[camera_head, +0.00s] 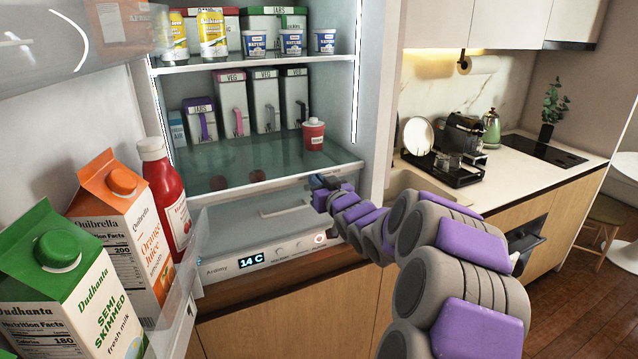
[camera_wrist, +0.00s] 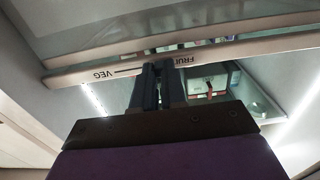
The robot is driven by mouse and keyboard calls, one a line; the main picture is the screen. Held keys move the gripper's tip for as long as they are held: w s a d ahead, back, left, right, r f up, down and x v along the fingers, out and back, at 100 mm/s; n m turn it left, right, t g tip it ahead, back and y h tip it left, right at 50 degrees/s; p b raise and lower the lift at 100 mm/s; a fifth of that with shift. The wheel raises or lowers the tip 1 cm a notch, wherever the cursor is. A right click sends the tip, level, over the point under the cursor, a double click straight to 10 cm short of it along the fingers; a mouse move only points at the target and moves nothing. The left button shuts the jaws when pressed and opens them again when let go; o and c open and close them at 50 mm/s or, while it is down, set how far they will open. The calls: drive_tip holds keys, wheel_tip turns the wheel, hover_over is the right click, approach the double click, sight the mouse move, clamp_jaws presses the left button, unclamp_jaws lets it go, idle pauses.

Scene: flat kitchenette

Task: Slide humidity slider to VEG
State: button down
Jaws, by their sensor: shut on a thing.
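The humidity slider's label strip runs across the wrist view, with the VEG label (camera_wrist: 103,75) on the left and the partly covered FRUIT label (camera_wrist: 184,61) on the right. A thin dark line runs from VEG towards the fingers. My gripper (camera_wrist: 160,68) is shut on the slider at the strip, right beside the FRUIT label and apart from VEG. The fingers hide the slider knob. In the head view my gripper (camera_head: 322,183) reaches into the open fridge, at the right front edge of the lower shelf, above the clear drawer (camera_head: 262,222).
The fridge door at left holds a milk carton (camera_head: 60,285), a juice carton (camera_head: 125,235) and a ketchup bottle (camera_head: 165,195). A panel below the drawer reads 14 C (camera_head: 251,260).

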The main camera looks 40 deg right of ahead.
sight(328, 174)
drive_tip(key=shift+a+f, duration=0.1)
drive_tip(key=shift+a, duration=0.05)
drive_tip(key=shift+f, duration=0.1)
idle(0.7)
drive_tip(key=d+p, duration=0.2)
drive_tip(key=s+d+p, duration=0.1)
drive_tip(key=d+p, duration=0.1)
drive_tip(key=d, duration=0.1)
drive_tip(key=shift+p, duration=0.4)
drive_tip(key=shift+a, duration=0.15)
drive_tip(key=c, duration=1.6)
unclamp_jaws()
drive_tip(key=shift+c, duration=0.2)
drive_tip(key=o, duration=0.5)
drive_tip(key=shift+d, duration=0.4)
drive_tip(key=shift+a, duration=0.1)
drive_tip(key=shift+a, duration=0.1)
